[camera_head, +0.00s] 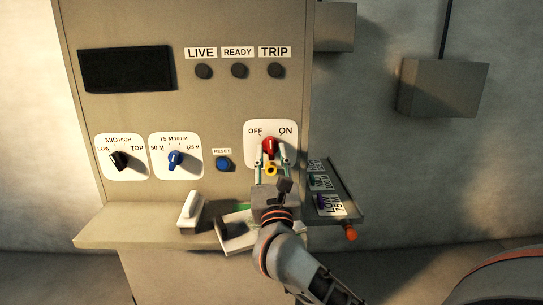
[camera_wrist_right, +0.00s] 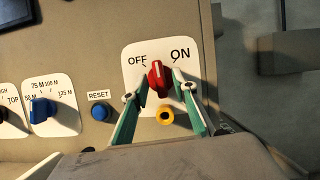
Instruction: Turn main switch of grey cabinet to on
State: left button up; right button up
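The grey cabinet (camera_head: 225,110) fills the middle of the head view. Its main switch is a red knob (camera_head: 269,147) on a white plate marked OFF at left and ON at right. The knob also shows in the right wrist view (camera_wrist_right: 158,78), its white mark pointing up, about midway between the two words. My right gripper (camera_head: 271,154) has its green and grey fingers on either side of the knob, and they appear to touch it. In the wrist view the fingertips (camera_wrist_right: 160,80) flank the red head closely. My left gripper is not in view.
A yellow-ringed part (camera_wrist_right: 166,115) sits just below the knob, between the fingers. A blue reset button (camera_head: 223,164) and two selector knobs lie to the left. A ledge (camera_head: 120,228) with a white handle-like object (camera_head: 189,208) juts out below. A side panel (camera_head: 345,205) projects at right.

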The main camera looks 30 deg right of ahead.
grip_shut()
